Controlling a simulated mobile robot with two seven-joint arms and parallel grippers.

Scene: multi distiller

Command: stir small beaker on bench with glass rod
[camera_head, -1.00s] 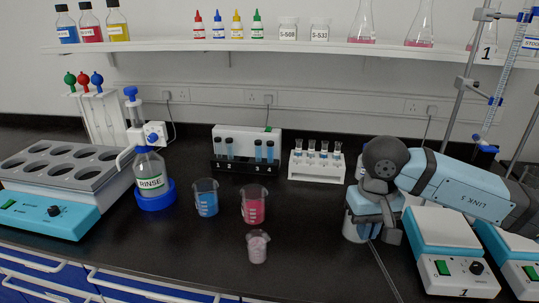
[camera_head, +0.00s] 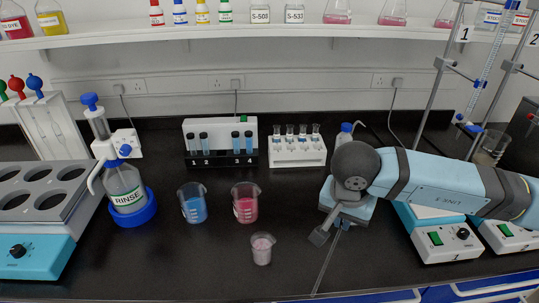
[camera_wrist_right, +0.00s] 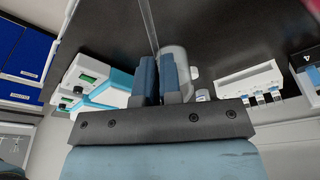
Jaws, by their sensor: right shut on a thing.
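The small beaker (camera_head: 262,250) with pale pink contents stands upright on the black bench, in front of the larger beakers, in the head view. My right gripper (camera_head: 331,231) is to its right, above the bench, and is shut on the thin glass rod (camera_head: 323,270). The rod slants down and left from the fingers toward the bench's front edge, apart from the beaker. In the right wrist view the rod (camera_wrist_right: 149,26) extends from between the closed fingers (camera_wrist_right: 158,80). The small beaker does not show there. My left gripper is not in view.
A blue beaker (camera_head: 192,204) and a red beaker (camera_head: 245,204) stand behind the small beaker. A rinse bottle (camera_head: 126,188) is at left, test-tube racks (camera_head: 297,150) behind, and a white-and-teal device (camera_head: 440,238) at right. The bench around the small beaker is clear.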

